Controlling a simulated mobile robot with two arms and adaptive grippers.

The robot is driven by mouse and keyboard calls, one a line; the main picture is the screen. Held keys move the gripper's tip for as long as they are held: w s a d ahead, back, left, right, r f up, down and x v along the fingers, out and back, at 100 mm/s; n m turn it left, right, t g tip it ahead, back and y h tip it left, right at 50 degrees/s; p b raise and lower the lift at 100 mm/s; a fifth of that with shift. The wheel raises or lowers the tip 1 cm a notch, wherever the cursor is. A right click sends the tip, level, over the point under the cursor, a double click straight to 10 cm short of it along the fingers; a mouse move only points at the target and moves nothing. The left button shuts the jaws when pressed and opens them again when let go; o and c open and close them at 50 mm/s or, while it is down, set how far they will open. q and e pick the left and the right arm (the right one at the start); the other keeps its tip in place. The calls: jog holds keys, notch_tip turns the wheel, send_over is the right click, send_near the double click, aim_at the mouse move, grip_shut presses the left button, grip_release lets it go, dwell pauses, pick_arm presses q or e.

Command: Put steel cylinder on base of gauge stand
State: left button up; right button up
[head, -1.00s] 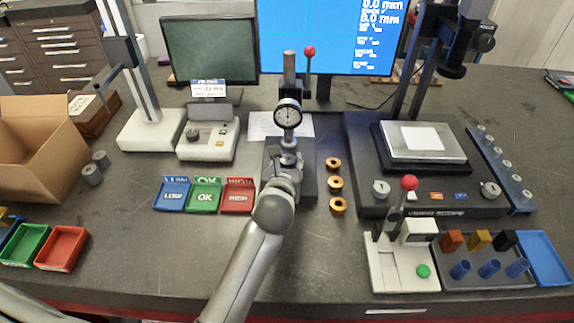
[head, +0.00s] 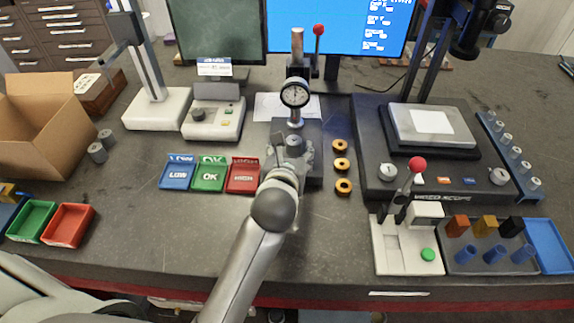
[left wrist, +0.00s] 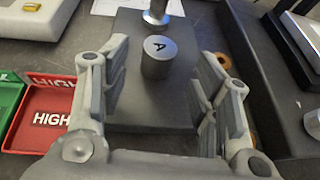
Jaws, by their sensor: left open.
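The steel cylinder (left wrist: 158,60), marked with a black A on top, stands upright on the dark base of the gauge stand (left wrist: 147,110). It is just in front of the gauge's spindle (left wrist: 156,14). In the head view the cylinder (head: 293,142) shows below the round dial gauge (head: 295,93). My left gripper (left wrist: 160,78) is open, with one finger on each side of the cylinder and a clear gap to both. It also shows low over the base in the head view (head: 293,152). My right gripper is not in view.
Blue, green and red trays (head: 209,175) lie left of the base. Several brass rings (head: 341,164) stand close on its right, beside the video scope (head: 432,195). Two grey cylinders (head: 97,152) stand near the cardboard box (head: 38,130). Bare table lies in front.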

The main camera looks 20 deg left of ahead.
pick_arm(q)
jog(key=b+v, duration=0.1)
jog(key=v, duration=0.6)
jog(key=shift+s, duration=0.15)
dwell(0.3)
